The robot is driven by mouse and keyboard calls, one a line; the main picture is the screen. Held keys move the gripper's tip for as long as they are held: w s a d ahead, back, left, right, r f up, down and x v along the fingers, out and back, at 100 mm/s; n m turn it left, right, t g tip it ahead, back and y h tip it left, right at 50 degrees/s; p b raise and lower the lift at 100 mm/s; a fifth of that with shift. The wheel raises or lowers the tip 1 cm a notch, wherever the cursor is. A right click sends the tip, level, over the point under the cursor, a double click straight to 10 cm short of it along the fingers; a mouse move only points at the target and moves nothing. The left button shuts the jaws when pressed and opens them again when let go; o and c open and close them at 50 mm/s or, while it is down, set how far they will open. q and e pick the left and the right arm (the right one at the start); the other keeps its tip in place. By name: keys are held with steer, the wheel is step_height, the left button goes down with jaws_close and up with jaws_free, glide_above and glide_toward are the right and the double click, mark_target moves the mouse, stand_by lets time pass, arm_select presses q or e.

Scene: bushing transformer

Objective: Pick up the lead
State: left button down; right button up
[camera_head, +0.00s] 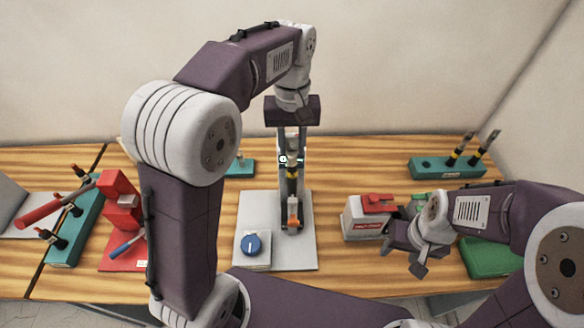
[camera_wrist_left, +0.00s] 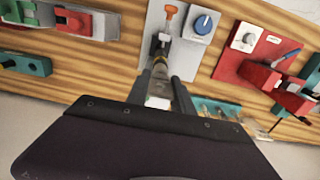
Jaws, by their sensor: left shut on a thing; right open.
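My left gripper (camera_head: 291,172) points down over the grey panel (camera_head: 248,210) in the middle of the table. It is shut on a slim lead (camera_head: 292,157) with a dark body and a yellow band. In the left wrist view the lead (camera_wrist_left: 159,72) sits between the two fingers, its far end towards the panel. I cannot tell whether its tip touches the panel's dark fitting (camera_wrist_left: 161,46). Two similar leads with yellow bands (camera_head: 459,150) stand in the teal holder (camera_head: 432,168) at the back right. My right gripper (camera_head: 406,254) is open, near the right of the table.
The panel carries a blue knob (camera_head: 252,245) and an orange-handled switch (camera_head: 293,215). A red device (camera_head: 122,212) and a teal rack (camera_head: 78,232) stand on the left. A grey box with a red top (camera_head: 364,218) and a green box (camera_head: 487,259) stand on the right.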

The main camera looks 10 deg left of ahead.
arm_select(q)
step_height(320, 180, up, 10)
steer(key=shift+r+p, duration=0.15)
steer(key=shift+p, duration=0.7)
step_height(320, 180, up, 11)
steer(key=p, duration=1.2)
